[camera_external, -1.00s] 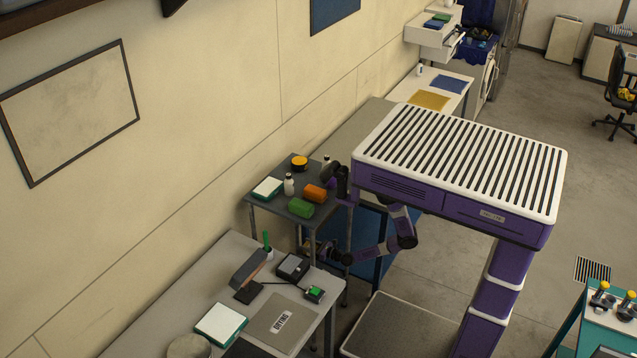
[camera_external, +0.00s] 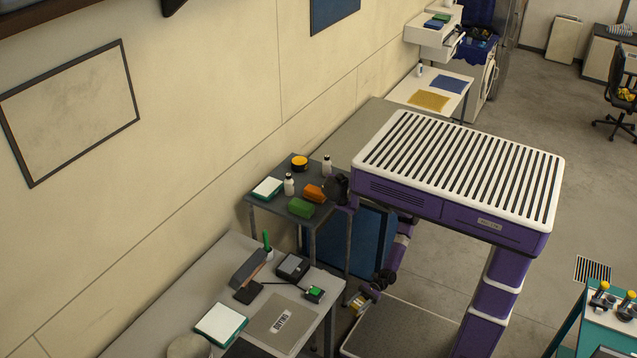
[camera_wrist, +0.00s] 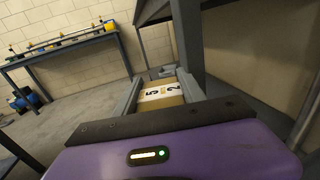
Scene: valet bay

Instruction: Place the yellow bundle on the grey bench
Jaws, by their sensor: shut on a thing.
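My gripper (camera_wrist: 160,88) is shut on the yellow bundle (camera_wrist: 160,95), a tan-yellow block with a white label and dark figures between the two fingers. In the external view my gripper (camera_external: 367,294) is low, right of the near bench's front leg. The bundle (camera_external: 357,300) shows there as a small yellowish patch, clear of any surface and below the bench-top height. Two grey tops stand nearby: a dark grey one (camera_external: 262,207) with green and orange bundles, and a lighter near bench (camera_external: 190,305). I cannot tell which is the named bench.
The dark grey top also holds bottles, a yellow-topped tub (camera_external: 299,162) and a white-green stack (camera_external: 266,188). A blue panel (camera_external: 365,245) stands below it. A table leg (camera_wrist: 188,45) is close beyond my gripper.

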